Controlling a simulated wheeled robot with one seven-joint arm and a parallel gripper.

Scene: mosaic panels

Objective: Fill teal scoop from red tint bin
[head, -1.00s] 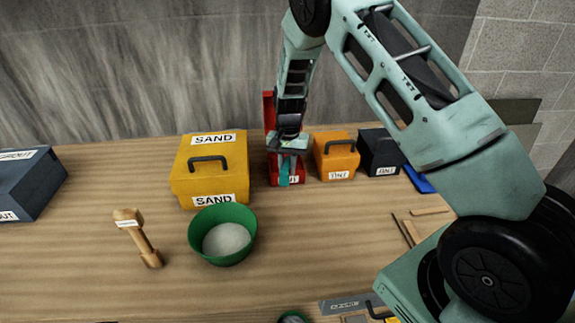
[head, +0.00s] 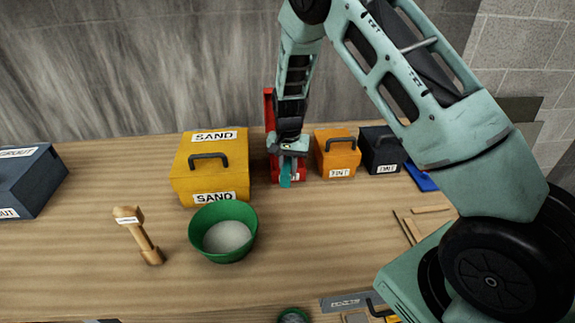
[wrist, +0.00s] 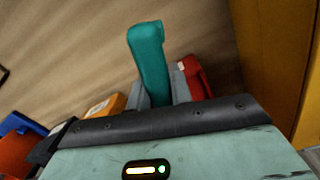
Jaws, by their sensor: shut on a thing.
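My gripper (head: 289,160) is shut on the teal scoop (head: 286,174) at the front of the red tint bin (head: 270,120). The bin's red lid or back stands upright behind my wrist. In the wrist view the scoop's teal handle (wrist: 148,62) sticks out from between the grey fingers (wrist: 166,88). A red part of the bin (wrist: 200,80) shows just beside the fingers. The scoop's bowl is hidden by my gripper, so I cannot tell whether it holds any tint. The inside of the bin is also hidden.
The yellow sand bin (head: 208,170) stands close on the left. An orange tint bin (head: 337,156) and a black tint bin (head: 381,150) stand on the right. A green bowl (head: 224,232) with pale material and a wooden tool (head: 140,236) lie in front.

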